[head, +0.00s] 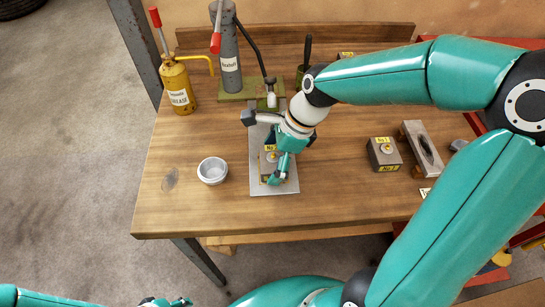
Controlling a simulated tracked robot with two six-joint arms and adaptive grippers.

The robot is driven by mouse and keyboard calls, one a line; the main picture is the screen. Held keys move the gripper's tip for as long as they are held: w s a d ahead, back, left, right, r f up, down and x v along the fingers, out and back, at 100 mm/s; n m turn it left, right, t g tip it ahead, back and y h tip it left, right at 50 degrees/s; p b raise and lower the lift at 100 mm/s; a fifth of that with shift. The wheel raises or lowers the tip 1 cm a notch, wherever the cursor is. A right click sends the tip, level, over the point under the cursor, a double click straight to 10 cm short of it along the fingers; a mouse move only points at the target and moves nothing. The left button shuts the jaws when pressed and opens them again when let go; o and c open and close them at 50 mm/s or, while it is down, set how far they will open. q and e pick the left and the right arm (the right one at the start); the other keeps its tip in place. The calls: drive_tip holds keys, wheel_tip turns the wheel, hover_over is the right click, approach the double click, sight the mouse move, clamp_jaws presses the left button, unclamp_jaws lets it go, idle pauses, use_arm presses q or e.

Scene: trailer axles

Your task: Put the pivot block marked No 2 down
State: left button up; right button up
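A dark pivot block (266,167) with yellow labels, its number too small to read for sure, is at the grey plate (262,188) in the middle of the bench. My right gripper (273,164) reaches down over it, with its fingers at the far and near sides of the block, and appears shut on it. The gripper hides much of the block, and I cannot tell whether its underside touches the plate. A similar block (384,155), with a label that looks like No 1, stands to the right. My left gripper (166,301) shows only partly at the bottom edge.
A white bowl (212,171) stands left of the plate. A yellow grease can (178,88) and a grey cylinder on a green base (236,96) stand behind. A grey slotted part (422,148) lies at the right. The front left of the wooden bench (185,215) is clear.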

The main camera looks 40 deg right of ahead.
drive_tip(key=shift+d+r, duration=0.15)
drive_tip(key=shift+r, duration=0.3)
drive_tip(key=p+v, duration=0.1)
drive_tip(key=v, duration=1)
drive_tip(key=shift+s, duration=0.15)
